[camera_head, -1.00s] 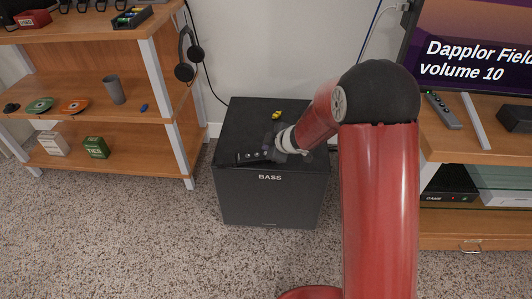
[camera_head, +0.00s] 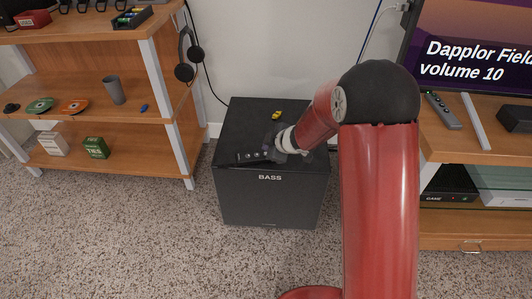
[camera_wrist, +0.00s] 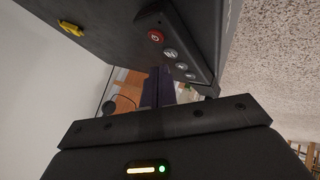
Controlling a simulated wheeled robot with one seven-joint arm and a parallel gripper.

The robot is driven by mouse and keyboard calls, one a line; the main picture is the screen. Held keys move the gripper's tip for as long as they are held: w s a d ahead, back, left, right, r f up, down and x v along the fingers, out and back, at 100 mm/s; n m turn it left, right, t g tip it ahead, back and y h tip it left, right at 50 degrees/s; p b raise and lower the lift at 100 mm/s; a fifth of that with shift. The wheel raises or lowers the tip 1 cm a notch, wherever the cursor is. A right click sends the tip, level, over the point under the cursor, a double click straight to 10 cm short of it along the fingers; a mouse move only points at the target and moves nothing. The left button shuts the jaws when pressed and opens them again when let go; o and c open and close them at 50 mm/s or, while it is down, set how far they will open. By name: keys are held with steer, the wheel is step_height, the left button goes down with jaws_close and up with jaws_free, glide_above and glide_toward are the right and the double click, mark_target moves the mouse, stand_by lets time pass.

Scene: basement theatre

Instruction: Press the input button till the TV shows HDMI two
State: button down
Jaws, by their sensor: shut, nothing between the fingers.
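The TV (camera_head: 470,50) at the upper right of the head view is partly cut off and shows "Dapplor Field volume 10" on a purple screen. A black control with a row of buttons (camera_head: 250,157) lies at the front of the top of the black BASS box. In the wrist view this control (camera_wrist: 178,52) has a red power button and several grey buttons; their icons are too small to read. My gripper (camera_head: 268,148) is shut and empty, close beside the control. Its dark fingers (camera_wrist: 164,88) show in the wrist view; I cannot tell whether they touch a button.
The BASS box (camera_head: 270,195) stands on carpet. A small yellow thing (camera_head: 277,115) lies on its top. A grey remote (camera_head: 443,110) lies on the TV stand (camera_head: 470,145). A wooden shelf unit (camera_head: 140,115) with headphones (camera_head: 187,55) on its side is at the left.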

steer(key=shift+f, duration=0.1)
stand_by(0.4)
steer(key=shift+f+b, duration=0.3)
steer(key=shift+f, duration=0.1)
steer(key=shift+f, duration=0.2)
stand_by(0.4)
steer(key=shift+r+p, duration=0.7)
steer(key=shift+r, duration=0.05)
step_height(320, 180, up, 6)
steer(key=p, duration=0.5)
steer(key=shift+p, duration=0.3)
